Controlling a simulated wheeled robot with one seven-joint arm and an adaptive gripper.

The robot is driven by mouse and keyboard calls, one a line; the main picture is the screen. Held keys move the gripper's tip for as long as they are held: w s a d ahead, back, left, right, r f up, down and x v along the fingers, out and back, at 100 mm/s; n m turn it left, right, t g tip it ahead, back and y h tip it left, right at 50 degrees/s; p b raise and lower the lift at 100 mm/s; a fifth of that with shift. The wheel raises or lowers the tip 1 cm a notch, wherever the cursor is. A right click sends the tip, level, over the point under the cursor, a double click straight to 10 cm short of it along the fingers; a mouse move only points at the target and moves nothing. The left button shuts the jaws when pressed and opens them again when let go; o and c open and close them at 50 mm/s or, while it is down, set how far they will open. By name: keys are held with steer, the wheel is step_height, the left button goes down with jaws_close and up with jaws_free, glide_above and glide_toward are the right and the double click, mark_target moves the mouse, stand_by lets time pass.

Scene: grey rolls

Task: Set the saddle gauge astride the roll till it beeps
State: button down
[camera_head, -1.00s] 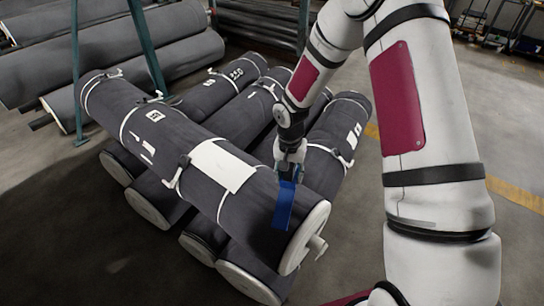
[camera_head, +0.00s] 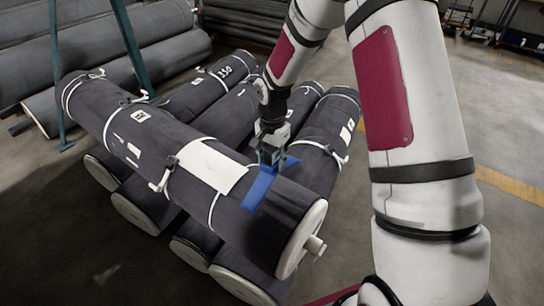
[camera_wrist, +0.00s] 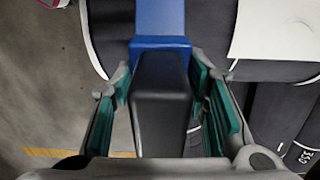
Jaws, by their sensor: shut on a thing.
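The saddle gauge is blue with a black handle. In the head view its blue body (camera_head: 262,187) shows over the top roll (camera_head: 232,215), between the white label and the pale end disc. A second blue part shows on the far side of my gripper. My gripper (camera_head: 272,152) points down above the roll and is shut on the gauge. In the wrist view the green finger pads (camera_wrist: 165,98) flank the black handle (camera_wrist: 162,85), with the blue body (camera_wrist: 160,25) ahead. I cannot tell whether the gauge touches the roll. No display or light is visible.
The top roll lies slanted across several dark grey rolls (camera_head: 330,135). White straps and small clamps (camera_head: 163,180) circle it; a white label (camera_head: 212,166) lies left of the gauge. Teal posts (camera_head: 134,52) and more rolls stand behind.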

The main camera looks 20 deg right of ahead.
steer(key=shift+f+b, duration=2.7)
steer(key=shift+f, duration=2.35)
steer(key=shift+f+b, duration=0.35)
steer(key=shift+f, duration=0.25)
steer(key=c, duration=0.8)
jaws_free()
steer(key=shift+c, duration=0.2)
steer(key=shift+r, duration=0.15)
step_height(320, 180, up, 12)
steer(key=shift+f, duration=0.1)
